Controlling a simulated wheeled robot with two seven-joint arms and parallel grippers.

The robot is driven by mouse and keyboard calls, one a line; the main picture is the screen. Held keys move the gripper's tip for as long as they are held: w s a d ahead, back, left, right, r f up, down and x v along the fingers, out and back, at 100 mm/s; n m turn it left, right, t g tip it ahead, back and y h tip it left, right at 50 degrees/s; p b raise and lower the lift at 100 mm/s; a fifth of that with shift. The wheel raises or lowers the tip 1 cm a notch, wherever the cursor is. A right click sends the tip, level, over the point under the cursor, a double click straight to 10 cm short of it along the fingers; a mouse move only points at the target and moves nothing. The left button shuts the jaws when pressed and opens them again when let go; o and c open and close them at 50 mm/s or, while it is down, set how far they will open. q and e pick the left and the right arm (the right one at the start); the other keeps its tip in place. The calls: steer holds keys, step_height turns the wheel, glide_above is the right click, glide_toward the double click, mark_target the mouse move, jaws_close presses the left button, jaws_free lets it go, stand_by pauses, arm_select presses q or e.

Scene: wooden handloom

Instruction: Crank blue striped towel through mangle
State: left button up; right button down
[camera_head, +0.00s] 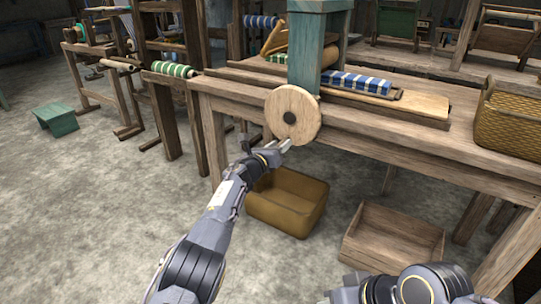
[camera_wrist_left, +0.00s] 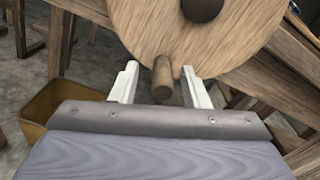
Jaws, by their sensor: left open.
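The mangle's round wooden crank wheel (camera_head: 292,113) faces me at the front edge of the bench, with a dark hub in its middle. In the left wrist view the wheel (camera_wrist_left: 160,30) fills the top, and its short wooden handle peg (camera_wrist_left: 162,77) sticks out low on its face. My left gripper (camera_head: 284,146) is just below the wheel; in the wrist view its two fingers (camera_wrist_left: 162,88) are open, one on each side of the peg. The blue striped towel (camera_head: 356,83) lies on a board right of the blue-green mangle post (camera_head: 305,50). My right gripper is out of view; only part of its arm shows.
A yellow-brown bin (camera_head: 287,203) stands on the floor beneath the wheel, with a wooden crate (camera_head: 393,242) to its right. A wicker basket (camera_head: 509,122) sits on the bench at the right. Green striped cloth (camera_head: 173,69) is at the left. Open floor lies at the left.

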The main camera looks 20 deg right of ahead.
arm_select(q)
steer(key=b+v, duration=0.1)
steer(key=v, duration=0.5)
steer(key=shift+s+a, duration=0.25)
steer(key=shift+s, duration=0.1)
